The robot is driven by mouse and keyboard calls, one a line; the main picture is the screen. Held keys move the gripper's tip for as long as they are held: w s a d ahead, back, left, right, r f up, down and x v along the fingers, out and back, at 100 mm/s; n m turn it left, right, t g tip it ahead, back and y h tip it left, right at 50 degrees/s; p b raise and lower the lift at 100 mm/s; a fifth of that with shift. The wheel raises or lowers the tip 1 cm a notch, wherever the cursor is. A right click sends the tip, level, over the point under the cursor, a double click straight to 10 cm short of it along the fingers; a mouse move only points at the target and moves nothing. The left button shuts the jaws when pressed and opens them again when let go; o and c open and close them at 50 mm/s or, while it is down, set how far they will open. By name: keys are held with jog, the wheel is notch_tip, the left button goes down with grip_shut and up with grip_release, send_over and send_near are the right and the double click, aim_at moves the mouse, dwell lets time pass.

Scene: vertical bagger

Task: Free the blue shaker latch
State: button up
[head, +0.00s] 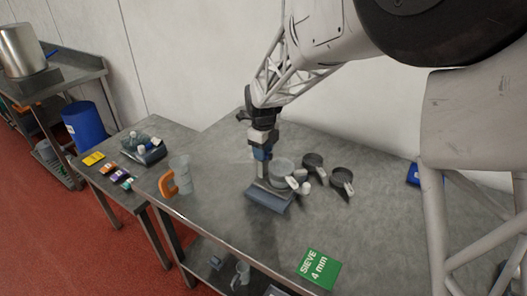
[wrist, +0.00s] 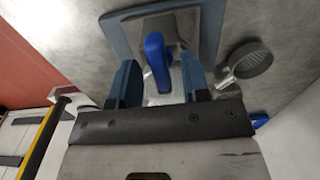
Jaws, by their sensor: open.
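The blue shaker latch (wrist: 157,62) is an upright-looking rounded blue bar in the wrist view, on a grey metal plate with a blue-grey border (wrist: 209,35). My gripper (wrist: 158,72) is open, with one blue finger on each side of the latch. In the head view my gripper (head: 262,153) points down over the back of the shaker (head: 268,197), a low grey-blue unit on the table. The latch cannot be made out there behind the fingers.
Several grey round sieves or scoops, including a dark one (head: 342,177), stand right of my gripper. A green "SIEVE 4 mm" sign (head: 320,268) lies at the front. The table (head: 225,215) is bare around the shaker's front.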

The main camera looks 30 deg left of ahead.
grip_shut()
jog(key=shift+n, duration=1.3)
